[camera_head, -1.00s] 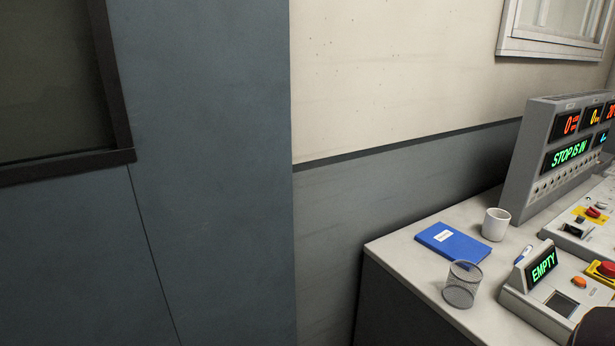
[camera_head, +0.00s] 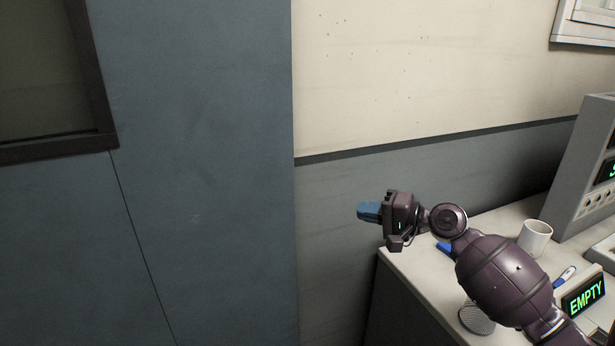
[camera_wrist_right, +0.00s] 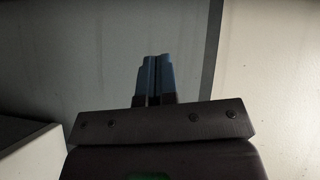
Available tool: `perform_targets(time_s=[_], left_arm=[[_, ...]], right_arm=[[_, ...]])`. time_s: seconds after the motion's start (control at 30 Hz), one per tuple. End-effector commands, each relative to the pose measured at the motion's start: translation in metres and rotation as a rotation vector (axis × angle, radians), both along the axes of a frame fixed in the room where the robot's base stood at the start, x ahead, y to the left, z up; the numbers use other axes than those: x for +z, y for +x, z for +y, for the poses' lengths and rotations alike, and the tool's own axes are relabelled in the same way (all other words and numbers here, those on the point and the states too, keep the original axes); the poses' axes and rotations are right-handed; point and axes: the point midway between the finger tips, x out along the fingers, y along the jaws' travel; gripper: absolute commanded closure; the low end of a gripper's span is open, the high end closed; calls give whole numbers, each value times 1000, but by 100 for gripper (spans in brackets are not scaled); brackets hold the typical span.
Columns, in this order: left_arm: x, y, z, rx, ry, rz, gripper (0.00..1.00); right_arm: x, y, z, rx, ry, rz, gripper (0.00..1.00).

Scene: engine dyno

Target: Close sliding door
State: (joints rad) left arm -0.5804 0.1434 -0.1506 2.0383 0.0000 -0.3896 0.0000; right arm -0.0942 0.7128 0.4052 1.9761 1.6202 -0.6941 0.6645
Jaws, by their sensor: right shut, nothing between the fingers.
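The sliding door (camera_head: 205,170) is a blue-grey panel with a dark-framed window (camera_head: 60,75) at upper left in the head view. Its right edge stands in front of the cream and grey wall. I cannot tell how far it is open. My right gripper (camera_head: 366,211) is to the right of the door's edge, in front of the wall and apart from the door in the picture. Its blue fingers point left and are shut with nothing between them. My left gripper is out of view.
A desk (camera_head: 425,290) stands at lower right, under my right arm.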

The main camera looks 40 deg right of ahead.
Motion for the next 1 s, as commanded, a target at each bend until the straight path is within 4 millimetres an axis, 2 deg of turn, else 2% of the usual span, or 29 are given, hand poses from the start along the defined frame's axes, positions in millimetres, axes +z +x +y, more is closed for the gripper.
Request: perform_targets(time_s=[0.03,0.1,0.2,0.3,0.47,1.0], left_arm=[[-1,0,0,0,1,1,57],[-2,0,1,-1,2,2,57],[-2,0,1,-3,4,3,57],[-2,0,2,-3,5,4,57],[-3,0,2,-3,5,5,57],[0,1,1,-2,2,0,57]], right_arm=[[21,3,-2,22,46,-15,100],[44,5,-4,48,106,-28,100],[66,5,-5,76,162,-38,100],[76,7,-4,91,189,-44,100],[78,18,3,94,194,-45,100],[78,93,53,94,192,-45,100]])
